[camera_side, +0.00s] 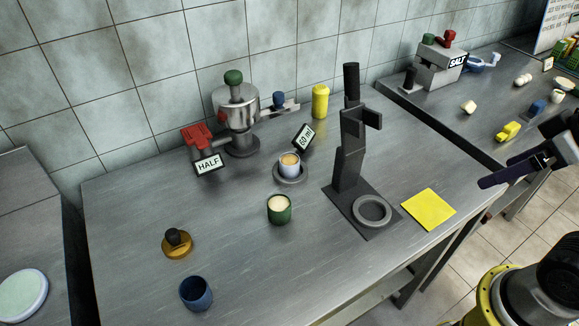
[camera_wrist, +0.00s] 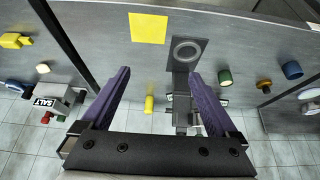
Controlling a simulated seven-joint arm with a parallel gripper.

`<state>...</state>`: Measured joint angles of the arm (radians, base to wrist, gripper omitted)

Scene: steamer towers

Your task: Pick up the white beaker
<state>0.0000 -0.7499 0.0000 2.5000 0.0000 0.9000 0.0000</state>
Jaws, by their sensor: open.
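A white beaker (camera_side: 289,168) with tan contents stands upright on a grey saucer (camera_side: 291,180) near the middle of the table, behind a green cup (camera_side: 279,212). My gripper (camera_side: 525,160) is at the right edge of the side view, beyond the table's right end and well apart from the beaker. In the wrist view my gripper (camera_wrist: 158,75) shows two purple fingers spread wide, with nothing held between them. I cannot make out the white beaker clearly in the wrist view.
A tall dark stand (camera_side: 349,140) with a ring base rises between beaker and gripper. A metal machine (camera_side: 239,115), a yellow bottle (camera_side: 320,101) and a "60 ml" sign (camera_side: 304,137) stand behind. A blue cup (camera_side: 196,293) and brass tamper (camera_side: 177,244) are front left. A yellow pad (camera_side: 428,209) lies right.

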